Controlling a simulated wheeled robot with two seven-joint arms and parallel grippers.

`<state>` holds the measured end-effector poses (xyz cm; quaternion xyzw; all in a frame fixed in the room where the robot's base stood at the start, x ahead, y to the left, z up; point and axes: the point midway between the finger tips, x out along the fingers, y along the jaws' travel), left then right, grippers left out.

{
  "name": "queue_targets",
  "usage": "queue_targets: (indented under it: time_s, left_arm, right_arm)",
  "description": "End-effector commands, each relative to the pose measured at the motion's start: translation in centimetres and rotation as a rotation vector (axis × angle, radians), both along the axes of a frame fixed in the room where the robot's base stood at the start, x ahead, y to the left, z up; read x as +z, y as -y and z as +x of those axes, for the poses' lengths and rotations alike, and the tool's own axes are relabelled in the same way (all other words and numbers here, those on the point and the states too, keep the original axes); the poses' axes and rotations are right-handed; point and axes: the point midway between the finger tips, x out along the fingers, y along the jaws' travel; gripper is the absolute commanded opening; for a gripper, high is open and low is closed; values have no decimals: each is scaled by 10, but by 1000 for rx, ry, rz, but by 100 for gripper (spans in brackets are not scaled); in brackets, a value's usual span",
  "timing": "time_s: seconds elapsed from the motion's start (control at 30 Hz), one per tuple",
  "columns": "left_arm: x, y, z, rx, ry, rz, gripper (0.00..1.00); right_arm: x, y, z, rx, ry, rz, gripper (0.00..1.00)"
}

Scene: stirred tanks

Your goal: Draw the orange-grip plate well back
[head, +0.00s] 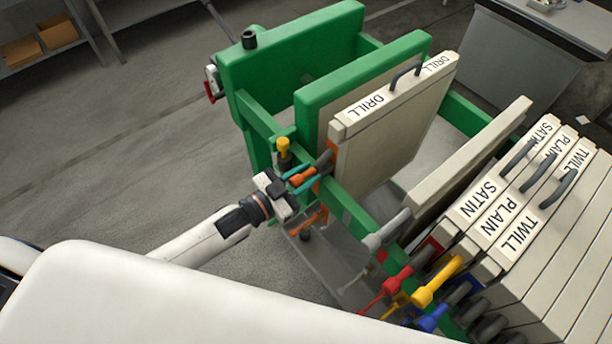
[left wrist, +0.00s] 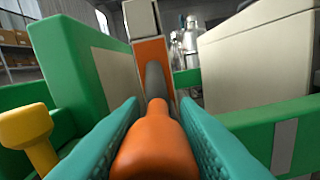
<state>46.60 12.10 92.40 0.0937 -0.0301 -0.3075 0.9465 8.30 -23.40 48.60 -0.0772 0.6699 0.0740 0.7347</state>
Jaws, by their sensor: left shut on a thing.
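The orange-grip plate (head: 385,125) is a pale slab labelled DRILL with a dark top handle, standing upright across the green rails. It stands close to a green upright block (head: 350,82); I cannot tell whether they touch. Its orange grip (left wrist: 155,148) sticks out at the near rail, with an orange patch behind it in the left wrist view. My left gripper (head: 302,178) has its teal fingers shut on the orange grip, one on each side. The left fingers also show in the left wrist view (left wrist: 155,135). My right gripper is not in view.
A yellow knob (head: 284,148) stands just beside the left gripper. Right of the DRILL plate is a gap, then a pale plate (head: 475,160) with a grey grip (head: 385,232). Plates labelled SATIN (head: 487,196), PLAIN and TWILL are packed tightly further right.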

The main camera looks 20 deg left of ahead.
Motion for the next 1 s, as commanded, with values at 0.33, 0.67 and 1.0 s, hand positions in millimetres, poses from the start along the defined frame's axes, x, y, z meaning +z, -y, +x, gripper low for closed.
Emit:
queue_targets:
  time_s: [0.33, 0.67, 1.0]
  left_arm:
    - [1, -1, 1, 1, 4, 0, 47]
    - [-2, -8, -11, 1, -1, 0, 47]
    - [-3, -49, -67, 2, -3, 1, 47]
  right_arm:
    - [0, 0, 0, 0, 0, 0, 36]
    - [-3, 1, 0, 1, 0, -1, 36]
    - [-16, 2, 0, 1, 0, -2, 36]
